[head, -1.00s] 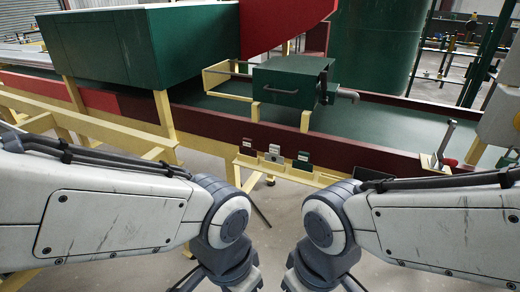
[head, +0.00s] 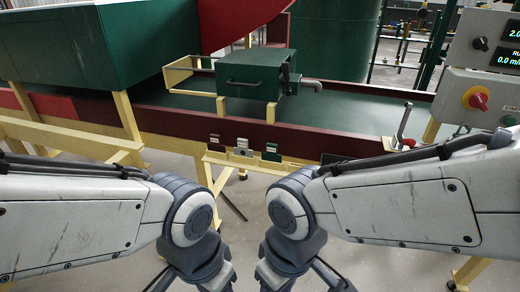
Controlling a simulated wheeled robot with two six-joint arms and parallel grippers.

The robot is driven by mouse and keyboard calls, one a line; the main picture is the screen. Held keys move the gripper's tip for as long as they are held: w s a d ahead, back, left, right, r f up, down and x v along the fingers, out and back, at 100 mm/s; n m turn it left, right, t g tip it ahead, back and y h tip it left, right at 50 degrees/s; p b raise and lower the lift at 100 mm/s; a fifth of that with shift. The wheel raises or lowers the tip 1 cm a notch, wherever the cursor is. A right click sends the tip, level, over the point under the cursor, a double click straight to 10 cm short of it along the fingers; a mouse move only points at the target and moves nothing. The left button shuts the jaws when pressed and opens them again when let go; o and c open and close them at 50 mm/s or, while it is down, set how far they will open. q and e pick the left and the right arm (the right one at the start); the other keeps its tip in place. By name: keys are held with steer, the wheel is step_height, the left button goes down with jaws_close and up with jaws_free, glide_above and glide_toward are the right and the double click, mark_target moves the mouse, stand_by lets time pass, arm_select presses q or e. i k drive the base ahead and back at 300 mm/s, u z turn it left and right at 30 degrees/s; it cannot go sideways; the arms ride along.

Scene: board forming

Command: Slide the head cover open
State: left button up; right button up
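The head cover looks to be the dark green box (head: 240,78) with a dark bar handle (head: 243,81) on its front face. It sits over the green belt (head: 340,116), with an open yellow frame (head: 187,78) extending to its left. A grey pipe elbow sticks out at its right end. Both my arms reach in low in front of the line, well short of the box and apart from it. Their wrists bend down at the bottom edge. My gripper fingertips are below the picture, so their state is hidden.
A maroon side rail (head: 300,134) runs between my arms and the belt. Small cards (head: 243,147) stand in a yellow holder on it. A lever (head: 403,122) stands to the right. A control panel (head: 480,75) with a red knob is at far right. A large green hopper (head: 65,50) is at left.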

mark_target(245, 74)
steer(key=u, duration=0.3)
steer(key=i, duration=0.85)
steer(key=z, duration=0.4)
